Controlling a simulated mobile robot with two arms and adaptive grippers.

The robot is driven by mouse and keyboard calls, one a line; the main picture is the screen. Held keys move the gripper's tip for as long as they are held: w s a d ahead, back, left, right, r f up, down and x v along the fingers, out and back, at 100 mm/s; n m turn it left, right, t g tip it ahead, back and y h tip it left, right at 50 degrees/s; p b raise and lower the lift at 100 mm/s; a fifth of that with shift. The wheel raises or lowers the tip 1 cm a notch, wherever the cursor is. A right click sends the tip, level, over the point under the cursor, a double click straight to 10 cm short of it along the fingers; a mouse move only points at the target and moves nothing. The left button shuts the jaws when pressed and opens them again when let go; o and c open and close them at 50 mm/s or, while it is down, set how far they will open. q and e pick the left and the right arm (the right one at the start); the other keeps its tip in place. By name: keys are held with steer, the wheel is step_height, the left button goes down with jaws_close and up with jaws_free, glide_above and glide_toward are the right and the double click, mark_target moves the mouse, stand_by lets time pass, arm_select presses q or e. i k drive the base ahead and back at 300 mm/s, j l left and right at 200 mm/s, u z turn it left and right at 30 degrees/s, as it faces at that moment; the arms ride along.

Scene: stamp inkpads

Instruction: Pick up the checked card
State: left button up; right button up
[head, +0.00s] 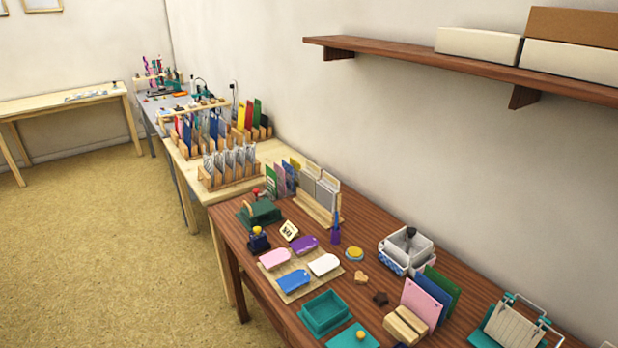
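I cannot make out a clearly checked card from here. Upright grey-white cards with a fine pattern too small to read stand in a wooden rack (232,183) on the light wooden table. Plain-looking grey cards (318,193) stand in a wooden holder at the back of the brown table. A small cream tile with dark marks (289,231) lies near a dark stamp (258,240). Neither of my grippers is in the head view.
The brown table (388,219) holds inkpads on a mat, a teal tray (325,313), a grey-white caddy (406,250) and a pink card (424,302) in a block. A shelf (450,68) with boxes overhangs the back right. Open floor (110,250) lies left.

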mark_target(288, 169)
steer(key=i+j+z, duration=0.1)
steer(key=z, duration=0.3)
steer(key=i+j+z, duration=0.1)
steer(key=j+z, duration=0.15)
steer(key=z, duration=0.15)
steer(key=j+z, duration=0.25)
steer(key=z, duration=0.15)
steer(key=i+j+z, duration=0.1)
steer(key=j+z, duration=0.15)
steer(key=z, duration=0.15)
